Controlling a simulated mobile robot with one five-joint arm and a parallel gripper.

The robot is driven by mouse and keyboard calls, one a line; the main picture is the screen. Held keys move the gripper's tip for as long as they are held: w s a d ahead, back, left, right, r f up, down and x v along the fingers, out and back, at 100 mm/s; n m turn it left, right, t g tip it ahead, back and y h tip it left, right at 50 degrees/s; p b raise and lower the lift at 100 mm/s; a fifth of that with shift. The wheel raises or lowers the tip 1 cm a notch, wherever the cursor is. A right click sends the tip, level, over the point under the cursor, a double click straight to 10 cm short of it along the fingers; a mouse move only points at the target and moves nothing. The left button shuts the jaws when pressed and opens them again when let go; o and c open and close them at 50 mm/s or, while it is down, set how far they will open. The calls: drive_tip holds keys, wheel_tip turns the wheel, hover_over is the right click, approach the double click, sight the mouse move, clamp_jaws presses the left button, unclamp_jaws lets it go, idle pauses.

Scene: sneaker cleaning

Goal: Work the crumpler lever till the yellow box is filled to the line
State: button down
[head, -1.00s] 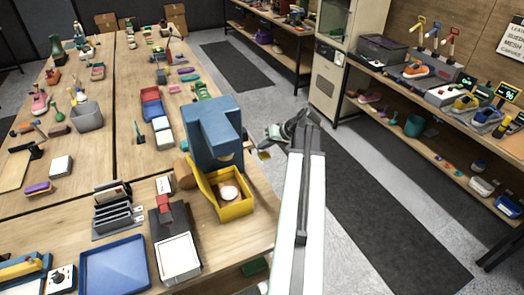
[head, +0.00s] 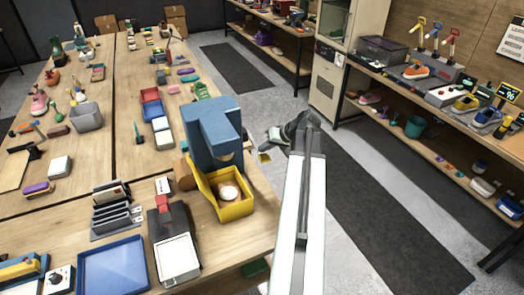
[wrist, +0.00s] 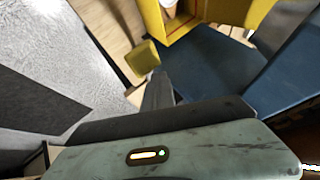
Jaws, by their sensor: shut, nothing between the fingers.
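The blue crumpler (head: 213,135) stands at the right edge of the table. The yellow box (head: 238,210) sits at its front, with a pale crumpled lump (head: 229,191) inside. In the wrist view the yellow box (wrist: 233,10) is at the top, with a red line (wrist: 184,29) along its inner wall. A yellow knob (head: 264,156), apparently the lever's end, is right of the crumpler; it also shows in the wrist view (wrist: 143,57). My gripper (head: 269,148) is shut and empty at the knob; its grey fingers (wrist: 158,90) reach up to it. I cannot tell whether they touch. The lever's shaft is hidden.
A black and red device with a white tray (head: 178,257), a blue tray (head: 113,267) and a dark rack (head: 116,212) stand left of the crumpler. The aisle with a dark mat (head: 385,210) is clear. Shelves with shoes line the right side.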

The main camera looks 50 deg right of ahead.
sight(266, 155)
drive_tip(key=shift+s+a+f+b, duration=0.1)
drive_tip(key=shift+f+b, duration=2)
idle(1.4)
drive_tip(key=shift+r, duration=0.1)
idle(0.5)
drive_tip(key=shift+w+r+p, duration=0.2)
drive_tip(key=shift+r+p, duration=3.4)
drive_tip(key=shift+p, duration=0.1)
wheel_tip(266, 155, up, 5)
drive_tip(key=p, duration=0.5)
drive_tip(key=shift+w, duration=0.15)
